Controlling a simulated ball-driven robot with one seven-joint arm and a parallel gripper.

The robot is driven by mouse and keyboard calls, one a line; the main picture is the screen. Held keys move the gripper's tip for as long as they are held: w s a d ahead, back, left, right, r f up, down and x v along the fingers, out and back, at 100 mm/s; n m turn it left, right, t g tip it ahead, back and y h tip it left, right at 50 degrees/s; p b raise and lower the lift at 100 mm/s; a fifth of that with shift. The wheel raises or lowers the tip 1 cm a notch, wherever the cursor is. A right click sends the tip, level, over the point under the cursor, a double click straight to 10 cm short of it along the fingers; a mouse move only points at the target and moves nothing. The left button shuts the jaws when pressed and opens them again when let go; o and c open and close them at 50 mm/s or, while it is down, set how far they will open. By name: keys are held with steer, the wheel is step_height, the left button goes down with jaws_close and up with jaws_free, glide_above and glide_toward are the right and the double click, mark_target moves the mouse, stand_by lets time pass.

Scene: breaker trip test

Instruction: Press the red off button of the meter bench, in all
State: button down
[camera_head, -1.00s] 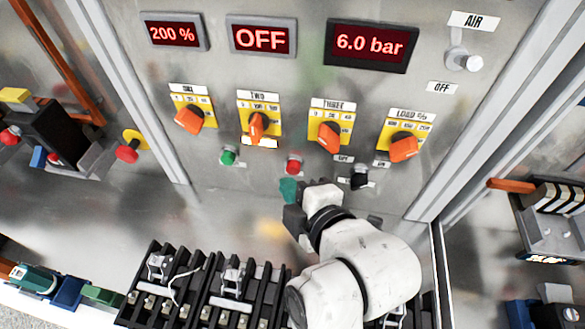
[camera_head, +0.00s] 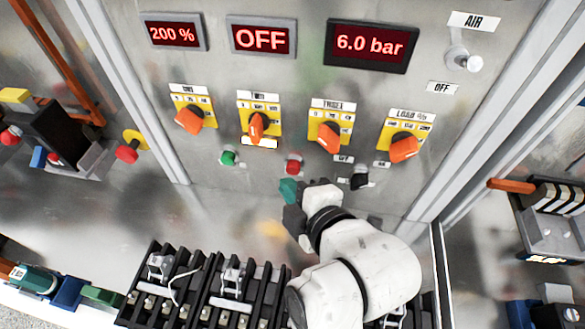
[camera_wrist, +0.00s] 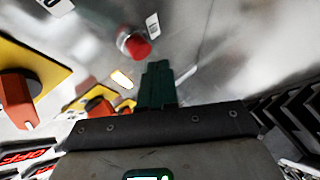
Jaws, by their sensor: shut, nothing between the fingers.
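The red off button (camera_head: 293,164) is a small round red cap on the panel's lower row. It also shows near the top of the wrist view (camera_wrist: 136,45). My gripper (camera_head: 289,190) is shut and empty, its green fingertips just below the red button in the head view. In the wrist view the shut fingers (camera_wrist: 157,82) point toward the button, with a visible gap in the picture between tip and cap. The middle display (camera_head: 262,38) reads OFF. The left display reads 200 % and the right one 6.0 bar.
A green button (camera_head: 228,158) sits left of the red one, and a black switch (camera_head: 359,179) sits to its right. Several orange rotary knobs (camera_head: 329,137) stick out above. Black terminal blocks (camera_head: 230,295) stand below. A red button on yellow (camera_head: 127,152) is at the left.

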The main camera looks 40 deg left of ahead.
steer(key=shift+w, duration=0.1)
stand_by(0.7)
steer(key=shift+w+a, duration=0.2)
steer(key=shift+w, duration=0.05)
steer(key=shift+w+a+b, duration=0.25)
steer(key=shift+w+b, duration=0.05)
steer(key=shift+w, duration=0.1)
stand_by(1.0)
steer(key=shift+s, duration=0.1)
steer(key=shift+s+d, duration=0.5)
steer(key=shift+s, duration=0.15)
steer(key=shift+s+d, duration=0.45)
steer(key=shift+s, duration=0.25)
steer(key=shift+s+d, duration=0.4)
steer(key=shift+s, duration=0.35)
steer(key=shift+s+d, duration=0.45)
steer(key=shift+s, duration=0.25)
